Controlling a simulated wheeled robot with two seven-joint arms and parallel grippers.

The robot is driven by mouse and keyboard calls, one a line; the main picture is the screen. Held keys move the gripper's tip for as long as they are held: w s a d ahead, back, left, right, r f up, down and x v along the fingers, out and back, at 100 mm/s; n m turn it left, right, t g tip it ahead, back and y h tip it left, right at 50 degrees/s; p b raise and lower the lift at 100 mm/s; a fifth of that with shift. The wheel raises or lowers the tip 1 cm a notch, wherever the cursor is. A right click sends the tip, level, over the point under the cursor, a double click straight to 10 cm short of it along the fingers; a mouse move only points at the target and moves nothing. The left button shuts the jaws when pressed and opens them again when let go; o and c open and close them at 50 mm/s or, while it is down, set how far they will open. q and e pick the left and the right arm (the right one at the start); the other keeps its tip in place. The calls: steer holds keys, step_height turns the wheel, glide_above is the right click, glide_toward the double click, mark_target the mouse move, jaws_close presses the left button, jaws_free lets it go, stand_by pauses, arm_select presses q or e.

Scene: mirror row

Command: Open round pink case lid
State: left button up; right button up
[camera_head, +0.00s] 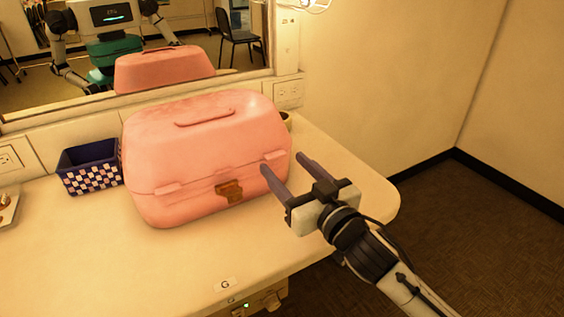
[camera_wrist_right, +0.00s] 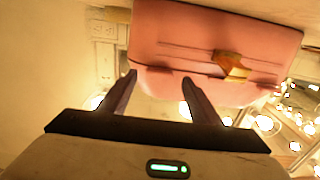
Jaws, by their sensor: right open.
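The round pink case (camera_head: 170,150) stands upright on the counter in front of the mirror. Its lid is closed, with a handle on top and a brown-gold latch (camera_head: 229,191) at the front. My right gripper (camera_head: 283,167) is open and empty at the case's right front, its fingers pointing toward the case. One finger overlaps the case's right edge in the head view; I cannot tell whether it touches. The right wrist view shows the case (camera_wrist_right: 175,40) and its latch (camera_wrist_right: 230,66) beyond the two spread fingers (camera_wrist_right: 158,82). My left gripper is not in view, except that my arms show in the mirror reflection.
A blue checkered basket (camera_head: 90,166) stands left of the case. A tray edge (camera_head: 8,207) shows at the far left. The mirror (camera_head: 240,60) and wall outlets are behind. The counter (camera_head: 130,265) is clear in front of the case, with a "G" label at its front edge.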

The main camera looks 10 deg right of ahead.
steer(key=shift+x, duration=1.05)
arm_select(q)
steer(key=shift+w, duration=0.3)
arm_select(e)
steer(key=shift+w, duration=0.25)
